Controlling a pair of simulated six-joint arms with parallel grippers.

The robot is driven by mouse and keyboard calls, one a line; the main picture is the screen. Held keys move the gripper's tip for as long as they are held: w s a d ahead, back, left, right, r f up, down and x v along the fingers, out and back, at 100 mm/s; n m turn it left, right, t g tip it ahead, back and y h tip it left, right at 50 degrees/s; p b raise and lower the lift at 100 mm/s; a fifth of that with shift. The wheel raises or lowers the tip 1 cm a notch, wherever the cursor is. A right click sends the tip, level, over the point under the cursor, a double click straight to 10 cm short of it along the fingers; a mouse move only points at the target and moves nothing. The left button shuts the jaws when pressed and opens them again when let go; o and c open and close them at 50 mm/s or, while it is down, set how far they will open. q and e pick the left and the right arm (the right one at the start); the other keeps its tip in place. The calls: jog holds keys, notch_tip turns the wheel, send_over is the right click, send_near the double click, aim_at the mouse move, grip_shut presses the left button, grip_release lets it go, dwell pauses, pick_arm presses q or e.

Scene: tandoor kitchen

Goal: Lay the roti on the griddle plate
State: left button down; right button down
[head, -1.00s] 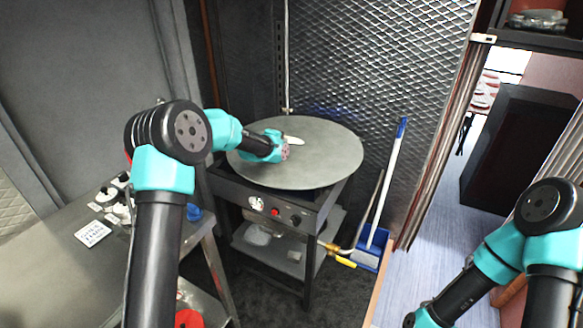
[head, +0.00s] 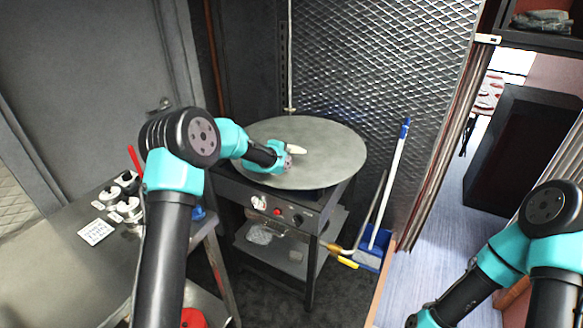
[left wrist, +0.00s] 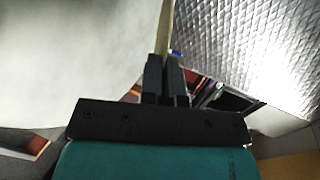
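The roti (head: 297,148) shows in the head view as a small pale sliver at the tip of my left gripper (head: 287,160). In the left wrist view it is a thin pale edge (left wrist: 166,28) standing between the fingers (left wrist: 166,78), which are shut on it. The griddle plate (head: 335,155) is a large round grey disc on a black stand. My left gripper and the roti are over its left-middle part. I cannot tell whether the roti touches the plate. My right arm is at the lower right, with its gripper out of view.
A steel counter (head: 70,265) at the left holds small metal pots (head: 128,208) and a white card (head: 96,232). A blue dustpan (head: 372,250) and broom stand right of the griddle. A mesh wall (head: 385,75) rises behind it.

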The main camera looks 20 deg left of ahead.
pick_arm(q)
jog(key=shift+f, duration=2.85)
jog(key=c, duration=1.5)
grip_release()
jog(key=shift+v, duration=4.05)
